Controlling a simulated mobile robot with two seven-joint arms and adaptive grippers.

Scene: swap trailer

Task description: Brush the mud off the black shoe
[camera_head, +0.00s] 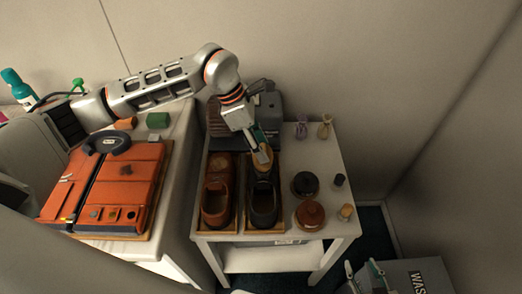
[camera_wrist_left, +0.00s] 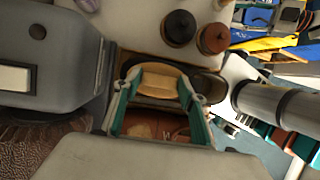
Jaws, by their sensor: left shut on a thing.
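The black shoe (camera_head: 264,205) stands on the small white table with its opening toward the front. A brown shoe (camera_head: 215,202) stands beside it on the left. My left gripper (camera_head: 262,150) is over the toe end of the black shoe, shut on a tan brush (camera_head: 263,162). The brush also shows between the teal fingers in the left wrist view (camera_wrist_left: 160,82). The brush and gripper hide much of the toe, so mud and contact there cannot be told. My right gripper (camera_head: 364,274) is low at the bottom right, fingers apart and empty.
A dark jar (camera_head: 305,184) and a brown jar (camera_head: 310,215) stand right of the shoes, with smaller items behind. A grey machine (camera_head: 268,107) stands at the back. A lettered grey bin (camera_head: 415,277) is at the lower right. An orange case (camera_head: 125,180) lies on the left table.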

